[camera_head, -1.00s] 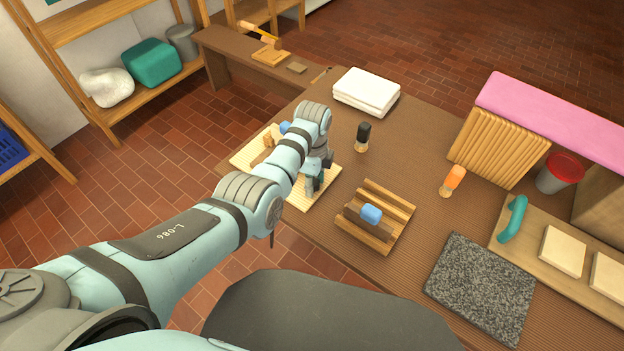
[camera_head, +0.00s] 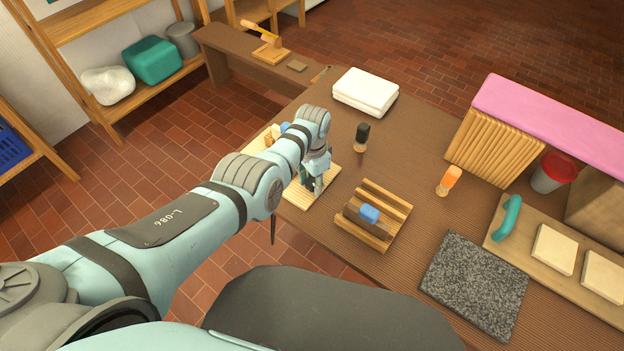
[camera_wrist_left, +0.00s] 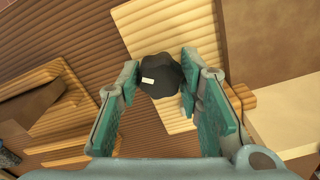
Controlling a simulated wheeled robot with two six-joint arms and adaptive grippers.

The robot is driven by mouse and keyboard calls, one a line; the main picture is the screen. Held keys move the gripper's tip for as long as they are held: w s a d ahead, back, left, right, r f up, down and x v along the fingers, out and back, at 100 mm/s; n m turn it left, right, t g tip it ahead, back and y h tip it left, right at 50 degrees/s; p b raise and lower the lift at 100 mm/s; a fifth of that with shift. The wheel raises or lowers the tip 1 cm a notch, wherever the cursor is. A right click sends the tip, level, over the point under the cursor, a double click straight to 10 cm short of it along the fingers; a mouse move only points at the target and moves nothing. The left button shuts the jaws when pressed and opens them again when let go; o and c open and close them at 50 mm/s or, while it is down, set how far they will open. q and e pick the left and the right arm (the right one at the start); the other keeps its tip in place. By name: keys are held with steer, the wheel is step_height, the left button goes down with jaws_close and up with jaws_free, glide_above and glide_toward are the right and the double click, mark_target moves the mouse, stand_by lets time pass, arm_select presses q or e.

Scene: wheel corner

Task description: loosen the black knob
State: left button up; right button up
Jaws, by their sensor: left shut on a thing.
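The black knob (camera_wrist_left: 160,75) shows in the left wrist view between the fingertips of my left gripper (camera_wrist_left: 159,83). It has lobed edges and a small white mark on its face. The two teal-padded fingers are shut on it from either side. In the head view my left gripper (camera_head: 314,182) points down over the pale ribbed board (camera_head: 301,198) at the table's near left edge. The knob is hidden there behind the gripper and wrist. My right gripper is not in view.
A wooden slatted holder with a blue-topped block (camera_head: 369,214) stands close to the right of my gripper. A black-topped item (camera_head: 362,136) and folded white cloths (camera_head: 365,92) lie beyond. A grey speckled slab (camera_head: 475,284) lies further right, with bare table between.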

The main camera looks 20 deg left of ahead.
mark_target(313, 181)
arm_select(q)
steer(key=n, duration=0.6)
steer(key=shift+s+n, duration=0.1)
steer(key=shift+n, duration=0.2)
steer(key=shift+f, duration=0.1)
stand_by(0.3)
steer(key=o, duration=1.2)
step_height(313, 181, up, 12)
